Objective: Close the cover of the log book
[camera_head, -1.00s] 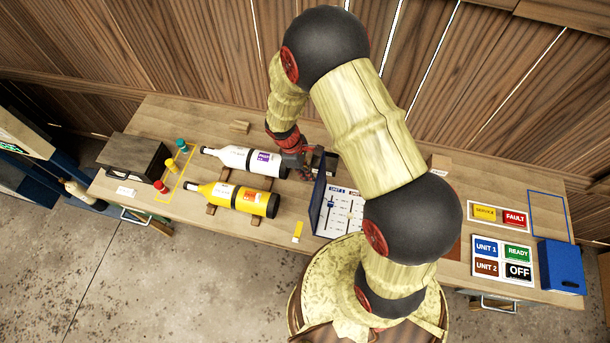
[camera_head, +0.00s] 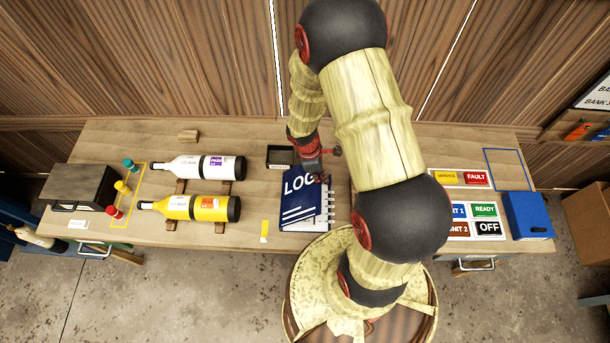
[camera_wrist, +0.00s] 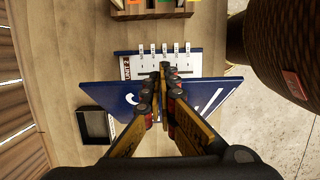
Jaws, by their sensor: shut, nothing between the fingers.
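The log book's dark blue cover (camera_head: 298,203), with white "LOG" lettering, faces up over most of its white page (camera_head: 326,218). In the wrist view the cover (camera_wrist: 105,95) looks tilted, its wide free edge nearer the camera. Part of the page (camera_wrist: 140,66), with a "UNIT 2" label and several tabs, shows beyond that edge. My gripper (camera_wrist: 164,75) is shut and empty, over the cover with its tips at the free edge. In the head view my gripper (camera_head: 323,178) is at the book's upper right. Contact is hard to tell, and the fingers hide the cover's middle.
A small black tray (camera_head: 281,157) stands just behind the book. White (camera_head: 190,167) and yellow (camera_head: 185,207) bottles lie on racks to the left. A yellow tag (camera_head: 264,231) lies left of the book. Signs (camera_head: 485,210) and a blue box (camera_head: 528,215) are at the right.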

